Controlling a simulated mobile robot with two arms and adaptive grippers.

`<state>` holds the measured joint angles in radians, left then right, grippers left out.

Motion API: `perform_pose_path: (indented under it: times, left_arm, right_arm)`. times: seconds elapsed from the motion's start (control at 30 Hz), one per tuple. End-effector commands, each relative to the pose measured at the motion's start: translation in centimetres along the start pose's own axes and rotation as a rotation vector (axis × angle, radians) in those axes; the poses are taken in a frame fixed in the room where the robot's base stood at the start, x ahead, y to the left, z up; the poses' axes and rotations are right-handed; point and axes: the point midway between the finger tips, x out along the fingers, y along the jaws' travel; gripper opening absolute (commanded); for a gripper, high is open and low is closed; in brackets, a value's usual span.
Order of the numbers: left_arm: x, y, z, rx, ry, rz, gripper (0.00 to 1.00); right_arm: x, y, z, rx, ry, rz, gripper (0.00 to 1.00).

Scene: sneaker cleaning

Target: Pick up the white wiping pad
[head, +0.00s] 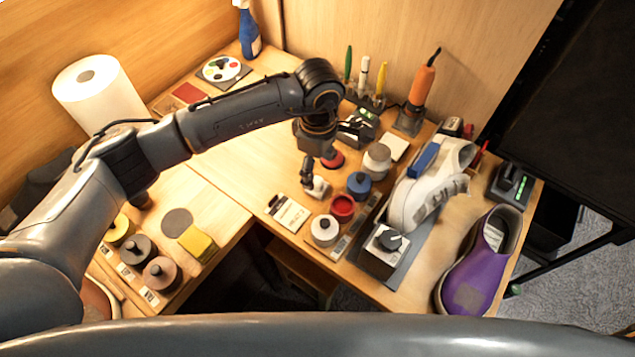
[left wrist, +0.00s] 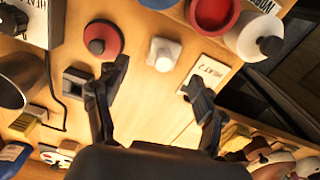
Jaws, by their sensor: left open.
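A small white pad (head: 319,189) with a raised rounded top lies on the light wooden table, between a label card and a red disc. I take it for the white wiping pad. It also shows in the left wrist view (left wrist: 163,54), at the upper middle. My left gripper (head: 329,156) is above the table close to the pad, with its fingers spread and nothing between them. In the left wrist view the left gripper (left wrist: 155,82) has one finger on each side of the picture, and the pad appears beyond the tips. My right gripper is not in view.
A label card (head: 287,212) and a red disc with a black knob (left wrist: 101,41) lie close to the pad. Red (head: 343,207), blue (head: 359,185) and white containers stand to the right. A white sneaker (head: 423,195) and purple shoe (head: 478,262) are farther right. The table left of the gripper is clear.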

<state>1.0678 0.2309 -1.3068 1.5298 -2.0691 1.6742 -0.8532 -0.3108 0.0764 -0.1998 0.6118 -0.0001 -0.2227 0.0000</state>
Motion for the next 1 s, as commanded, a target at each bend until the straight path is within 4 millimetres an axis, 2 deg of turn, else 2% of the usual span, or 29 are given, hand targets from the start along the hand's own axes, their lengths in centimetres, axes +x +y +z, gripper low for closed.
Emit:
perform_pose_path:
  times: [0.03,0.1,0.2,0.4,0.63,0.67,0.8,0.87,1.0]
  left_arm:
    - [0.3,-0.1,0.1,0.0,-0.002,-0.003,0.7]
    - [1.1,-0.3,0.1,-0.002,-0.002,-0.005,0.7]
    - [2.6,-0.6,0.2,-0.002,-0.003,-0.006,0.7]
    - [4.9,-0.5,0.2,0.0,-0.002,-0.002,0.7]
    - [5.2,-0.5,0.2,0.0,-0.002,0.0,0.7]
    - [5.2,-0.5,0.2,0.0,-0.002,0.0,0.66]
    - [5.1,-0.5,0.1,0.0,-0.002,0.0,0.37]
    - [5.1,-0.5,0.1,0.0,-0.002,0.0,0.26]
    - [5.1,-0.5,0.1,0.0,-0.002,-0.001,0.26]
  right_arm:
    - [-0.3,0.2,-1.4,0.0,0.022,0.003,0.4]
    - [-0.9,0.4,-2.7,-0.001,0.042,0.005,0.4]
    - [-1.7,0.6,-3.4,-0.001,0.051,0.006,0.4]
    - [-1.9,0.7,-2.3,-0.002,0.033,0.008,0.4]
    - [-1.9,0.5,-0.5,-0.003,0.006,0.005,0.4]
    - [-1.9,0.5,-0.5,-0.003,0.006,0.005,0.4]
    - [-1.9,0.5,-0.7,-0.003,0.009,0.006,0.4]
    - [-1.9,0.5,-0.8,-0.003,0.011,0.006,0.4]
    - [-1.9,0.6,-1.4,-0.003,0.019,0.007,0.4]
